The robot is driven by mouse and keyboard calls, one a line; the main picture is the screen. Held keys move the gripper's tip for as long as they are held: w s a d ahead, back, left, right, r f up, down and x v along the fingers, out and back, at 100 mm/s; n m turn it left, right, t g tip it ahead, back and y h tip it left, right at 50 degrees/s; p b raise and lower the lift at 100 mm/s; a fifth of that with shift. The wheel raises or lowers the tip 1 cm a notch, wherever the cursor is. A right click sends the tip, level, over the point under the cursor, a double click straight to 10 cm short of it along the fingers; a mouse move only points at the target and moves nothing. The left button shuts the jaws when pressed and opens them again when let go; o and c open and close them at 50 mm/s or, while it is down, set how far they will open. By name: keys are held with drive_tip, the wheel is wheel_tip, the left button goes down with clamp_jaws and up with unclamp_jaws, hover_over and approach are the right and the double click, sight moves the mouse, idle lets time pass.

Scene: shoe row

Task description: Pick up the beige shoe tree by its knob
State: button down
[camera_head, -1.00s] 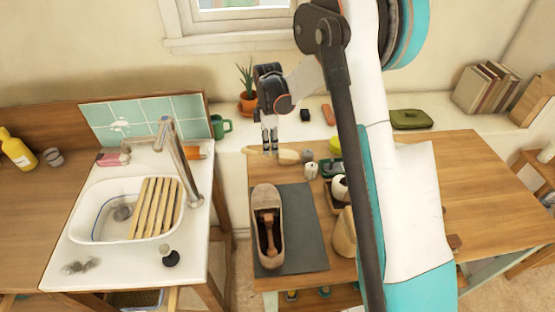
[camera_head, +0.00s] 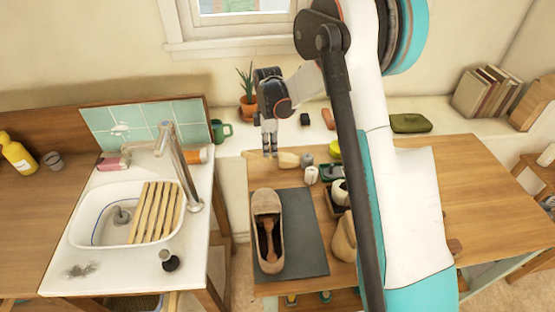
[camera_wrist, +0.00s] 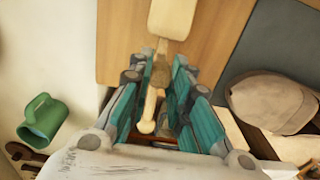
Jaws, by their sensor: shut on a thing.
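The beige shoe tree (camera_head: 288,159) lies at the far left part of the wooden table, behind the brown shoe (camera_head: 265,262). My gripper (camera_head: 269,153) points down at its left part, with its jaws shut on it. In the wrist view my gripper (camera_wrist: 162,78) has the tree between its teal-lined fingers. The tree's wide pale end (camera_wrist: 172,18) extends ahead of the fingertips, and a thin stem with a rounded end shows between the fingers. I cannot tell whether the tree is clear of the table.
The shoe holds a brown wooden insert and stands on a dark grey mat (camera_head: 312,262). Small items, including a white one (camera_head: 311,175), stand close to the tree's right. A green mug (camera_head: 221,130) and potted plant (camera_head: 248,105) are on the ledge behind.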

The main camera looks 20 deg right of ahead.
drive_tip(key=shift+r+p, duration=1.55)
drive_tip(key=shift+r, duration=1.2)
